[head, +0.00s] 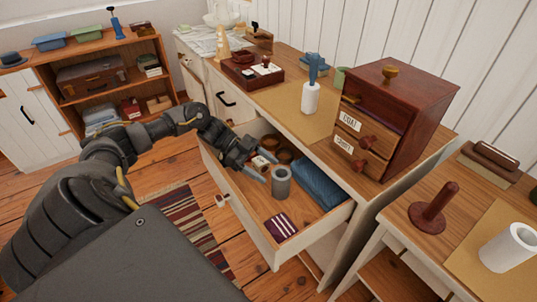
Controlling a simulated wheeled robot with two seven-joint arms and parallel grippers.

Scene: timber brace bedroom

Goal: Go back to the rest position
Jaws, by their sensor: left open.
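My left arm comes in from the left and reaches over an open drawer (252,222) of the white dresser. My left gripper (262,175) is open, low in or just above the drawer's far left part. Its fingertips are close to a grey cylindrical cup (281,183) standing in the drawer; I cannot tell whether they touch it. Nothing shows between the fingers. My right gripper is not in view.
The drawer also holds a folded blue cloth (318,186), a dark striped cloth (281,226) and small brown items. A small wooden drawer cabinet (397,110) stands on the dresser top. A side table (398,241) is at right, a shelf (104,73) at far left.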

